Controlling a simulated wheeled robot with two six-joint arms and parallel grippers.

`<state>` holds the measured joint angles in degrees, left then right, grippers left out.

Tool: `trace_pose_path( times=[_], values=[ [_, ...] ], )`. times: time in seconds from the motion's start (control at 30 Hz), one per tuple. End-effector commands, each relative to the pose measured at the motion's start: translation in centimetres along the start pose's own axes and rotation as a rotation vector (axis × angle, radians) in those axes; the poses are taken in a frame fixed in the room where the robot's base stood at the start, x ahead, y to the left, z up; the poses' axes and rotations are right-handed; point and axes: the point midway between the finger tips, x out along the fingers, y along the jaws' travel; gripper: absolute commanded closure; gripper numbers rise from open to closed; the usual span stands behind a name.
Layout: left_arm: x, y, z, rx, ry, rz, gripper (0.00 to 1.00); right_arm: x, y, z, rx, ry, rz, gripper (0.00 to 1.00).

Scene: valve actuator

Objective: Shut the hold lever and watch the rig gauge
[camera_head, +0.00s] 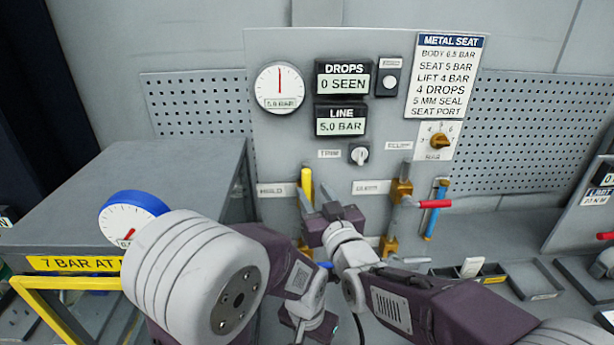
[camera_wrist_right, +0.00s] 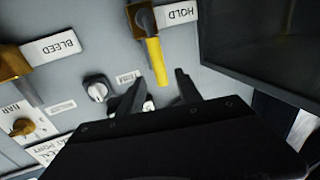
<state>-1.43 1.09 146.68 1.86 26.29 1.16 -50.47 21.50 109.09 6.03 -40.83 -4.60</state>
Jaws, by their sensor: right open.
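The hold lever (camera_head: 306,185) is a yellow handle pointing up from its brass valve, beside the HOLD label on the grey panel. In the right wrist view the yellow handle (camera_wrist_right: 156,62) reaches toward the gap between my fingertips. My right gripper (camera_head: 320,197) is open beside the lever; its dark fingers (camera_wrist_right: 158,88) stand on either side of the handle's end line, and I cannot tell if they touch it. The panel gauge (camera_head: 280,88) has its needle pointing nearly straight up, with a small readout below that looks like 5.0 BAR. My left arm shows, but its fingers do not.
The DROPS display (camera_head: 343,81) reads 0 SEEN and the LINE display (camera_head: 341,121) reads 5.0 BAR. A blue-rimmed gauge (camera_head: 133,213) stands at left, by a grey cabinet (camera_head: 170,165).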

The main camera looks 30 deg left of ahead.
Motion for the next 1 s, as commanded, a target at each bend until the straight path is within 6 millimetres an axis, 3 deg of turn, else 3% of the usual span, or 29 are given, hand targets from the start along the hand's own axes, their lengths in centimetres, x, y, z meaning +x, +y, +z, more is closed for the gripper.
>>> trace_pose_path(
  times=[0.03,0.1,0.3,0.63,0.77,0.8,1.0],
  values=[
    [-1.4,0.0,-0.1,0.0,0.0,0.0,0.64,1.1,0.0,-0.6,-0.001,-0.003,0.001,0.59],
    [-2.1,0.0,-0.2,0.0,0.0,0.0,0.64,2.6,0.1,-0.6,-0.001,-0.003,0.001,0.59],
    [-3.4,0.1,-0.4,0.0,0.0,0.0,0.64,5.5,0.1,-0.3,0.0,-0.001,0.001,0.59],
    [-3.4,0.1,-0.4,0.0,0.0,0.0,0.64,6.0,0.1,0.0,0.0,-0.001,0.001,0.59],
    [-3.4,0.1,-0.4,0.0,0.0,0.0,0.64,6.0,0.1,0.0,0.0,-0.001,0.001,0.95],
    [-3.4,0.1,-0.4,0.0,0.0,0.0,0.64,6.0,0.1,0.0,0.0,-0.001,0.001,1.0],
    [-3.4,0.1,-0.4,0.0,0.0,0.0,0.64,6.0,0.1,0.0,0.0,-0.001,0.001,1.0]
  ],
)
